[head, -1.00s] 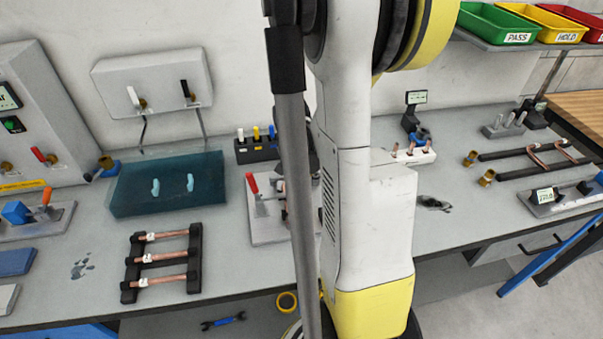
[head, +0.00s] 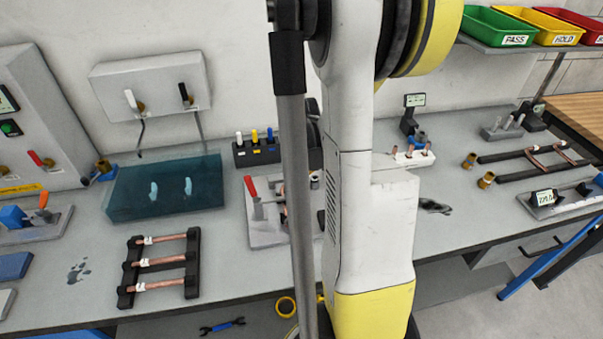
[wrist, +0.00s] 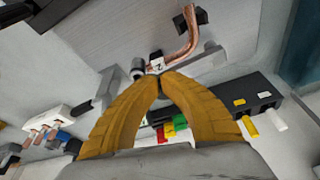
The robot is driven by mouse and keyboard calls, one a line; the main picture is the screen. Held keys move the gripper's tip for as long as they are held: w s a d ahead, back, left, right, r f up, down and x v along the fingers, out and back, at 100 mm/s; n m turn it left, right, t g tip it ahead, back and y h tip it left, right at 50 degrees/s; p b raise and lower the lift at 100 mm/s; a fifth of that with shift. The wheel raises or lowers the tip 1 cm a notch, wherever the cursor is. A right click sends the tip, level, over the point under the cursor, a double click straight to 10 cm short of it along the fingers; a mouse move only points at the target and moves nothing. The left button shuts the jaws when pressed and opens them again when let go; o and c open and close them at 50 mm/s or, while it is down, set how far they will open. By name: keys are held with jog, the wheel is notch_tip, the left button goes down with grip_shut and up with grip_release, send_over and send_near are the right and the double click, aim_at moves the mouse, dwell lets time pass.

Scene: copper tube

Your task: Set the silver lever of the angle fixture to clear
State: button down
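The angle fixture's grey plate (head: 262,233) lies mid-bench in the head view, partly hidden behind my arm. A red-handled lever (head: 250,187) stands on its left side. In the wrist view a bent copper tube (wrist: 188,38) with a white tag lies on the plate (wrist: 110,35). A short silver post (wrist: 138,68), which may be the silver lever, shows just left of my fingertips. My gripper (wrist: 160,76) has its yellow fingers brought together at the tips, very near or touching the post. I cannot see anything clearly held. The head view hides the gripper.
A black block with white, yellow and blue handles (head: 256,151) stands behind the fixture; it also shows in the wrist view (wrist: 240,95). A rack of copper tubes (head: 160,263) and a teal block (head: 165,187) are to the left.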

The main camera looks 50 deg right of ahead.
jog(key=w+d+n, duration=0.2)
jog(key=n, duration=0.1)
jog(key=shift+t+y+b, duration=0.3)
jog(key=shift+y+b, duration=0.05)
jog(key=shift+y, duration=0.05)
jog(key=shift+w+d+b, duration=0.2)
jog(key=shift+w+d, duration=0.25)
jog(key=shift+w, duration=0.3)
jog(key=shift+w+d+b, duration=0.15)
jog(key=shift+w+d, duration=0.25)
jog(key=shift+w, duration=0.35)
jog(key=shift+r, duration=0.1)
jog(key=v, duration=1.1)
jog(key=shift+r, duration=0.35)
jog(key=shift+s+a, duration=0.1)
jog(key=shift+a, duration=0.05)
